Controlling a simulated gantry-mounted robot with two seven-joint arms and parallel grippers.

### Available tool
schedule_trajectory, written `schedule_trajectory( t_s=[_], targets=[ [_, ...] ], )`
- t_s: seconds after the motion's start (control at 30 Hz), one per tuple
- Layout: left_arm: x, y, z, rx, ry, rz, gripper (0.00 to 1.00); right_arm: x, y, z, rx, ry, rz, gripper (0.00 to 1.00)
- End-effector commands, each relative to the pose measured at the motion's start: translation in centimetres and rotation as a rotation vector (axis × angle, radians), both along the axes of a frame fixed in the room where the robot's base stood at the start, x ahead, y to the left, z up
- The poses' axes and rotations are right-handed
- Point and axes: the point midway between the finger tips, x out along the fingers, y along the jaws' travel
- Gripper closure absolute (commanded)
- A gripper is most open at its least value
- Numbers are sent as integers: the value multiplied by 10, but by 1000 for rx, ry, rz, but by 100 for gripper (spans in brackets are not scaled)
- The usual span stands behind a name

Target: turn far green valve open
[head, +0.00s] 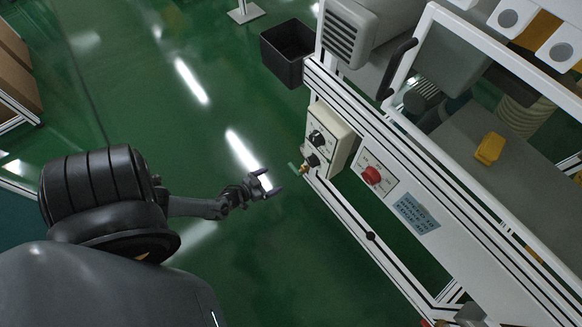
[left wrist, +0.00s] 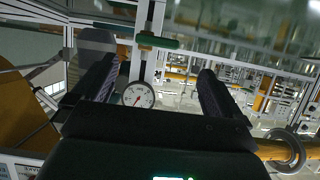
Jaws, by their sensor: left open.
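A small valve with a green lever handle (head: 293,168) and brass body sticks out from the left side of the machine frame, below the control box. In the left wrist view the green handle (left wrist: 158,41) lies across the picture, ahead of and between my fingers. My left gripper (head: 270,182) is open and empty, a short gap to the left of the valve. Its two dark fingers also show in the left wrist view (left wrist: 160,70), apart, with nothing between them touching. My right gripper is not in view.
A beige control box (head: 329,138) with black knobs and a red button (head: 372,175) sit on the white frame near the valve. A pressure gauge (left wrist: 138,95) shows beyond the fingers. A black bin (head: 288,52) stands behind. Green floor around my left arm is clear.

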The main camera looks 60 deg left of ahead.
Motion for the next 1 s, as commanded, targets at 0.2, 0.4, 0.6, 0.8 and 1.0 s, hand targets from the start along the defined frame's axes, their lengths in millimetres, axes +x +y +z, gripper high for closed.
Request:
schedule_trajectory(
  t_s=[0.2, 0.4, 0.6, 0.8, 1.0],
  targets=[
    [26, 3, -2, 2, -16, -2, 0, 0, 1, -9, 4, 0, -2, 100],
    [55, 8, -16, 1, -17, -1, 0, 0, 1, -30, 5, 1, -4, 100],
    [83, 12, -27, 1, -17, -2, 0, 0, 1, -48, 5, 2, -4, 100],
    [101, 15, -33, 0, -14, -2, 0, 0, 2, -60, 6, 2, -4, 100],
    [108, 17, -34, 0, -14, 0, 0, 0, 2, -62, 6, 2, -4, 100]
  ],
)
